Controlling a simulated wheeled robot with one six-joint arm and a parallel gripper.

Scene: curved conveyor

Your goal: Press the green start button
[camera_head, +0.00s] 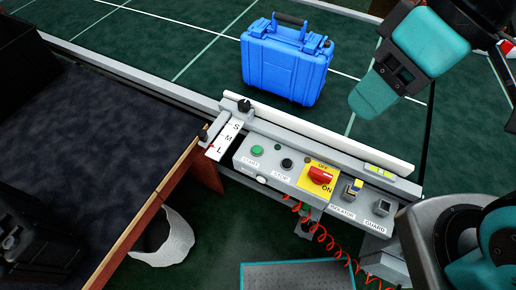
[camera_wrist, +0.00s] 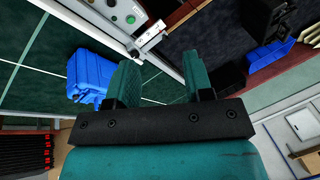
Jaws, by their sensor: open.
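The green start button (camera_head: 257,150) is on the grey control panel (camera_head: 240,162), above the word START. A small green round spot, likely the same button (camera_wrist: 130,19), shows at the top of the wrist view. My gripper (camera_head: 372,98) is above and to the right of the panel in the head view, well apart from the button. In the wrist view my gripper (camera_wrist: 160,72) has its two teal fingers spread with nothing between them.
A black stop button (camera_head: 287,163) and a red rotary switch (camera_head: 319,175) sit right of the green button. A S-M-L slider (camera_head: 228,137) is at its left. A blue case (camera_head: 285,65) stands on the green surface behind the panel's white rail (camera_head: 330,137).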

